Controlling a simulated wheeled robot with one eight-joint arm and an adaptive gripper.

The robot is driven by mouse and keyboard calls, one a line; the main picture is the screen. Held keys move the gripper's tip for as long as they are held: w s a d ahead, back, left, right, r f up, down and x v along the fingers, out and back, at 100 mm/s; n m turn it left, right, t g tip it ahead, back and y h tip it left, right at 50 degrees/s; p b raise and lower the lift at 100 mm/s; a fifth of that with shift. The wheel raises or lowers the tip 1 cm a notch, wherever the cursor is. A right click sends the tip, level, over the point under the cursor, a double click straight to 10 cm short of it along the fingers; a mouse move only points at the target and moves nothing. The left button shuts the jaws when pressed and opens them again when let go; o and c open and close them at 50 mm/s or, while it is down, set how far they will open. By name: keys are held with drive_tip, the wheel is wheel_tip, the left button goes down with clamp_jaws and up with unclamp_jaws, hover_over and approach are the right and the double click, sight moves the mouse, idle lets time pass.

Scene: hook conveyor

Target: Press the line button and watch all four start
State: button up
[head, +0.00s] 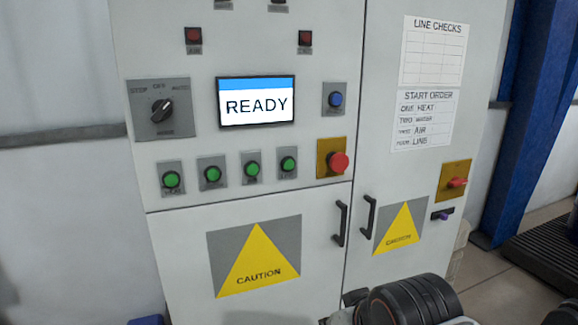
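A grey control cabinet fills the view. Its row of green buttons runs left to right: the far-left button (171,180), the second (213,174), the third (252,169) and the far-right button (288,164). Their small labels are too blurred to read, and I cannot tell whether they are lit. The screen (257,101) above reads READY. A START ORDER sheet (424,120) lists heat, water, air and line, with line at the bottom. A black, ridged part of my arm shows at the bottom edge; my gripper's fingers are not visible.
A red mushroom button (338,162) on a yellow plate sits right of the green row. The selector knob (161,111) is at left, a blue button (336,99) at upper right. Door handles (341,222) stick out below. A red switch (457,183) is on the right door.

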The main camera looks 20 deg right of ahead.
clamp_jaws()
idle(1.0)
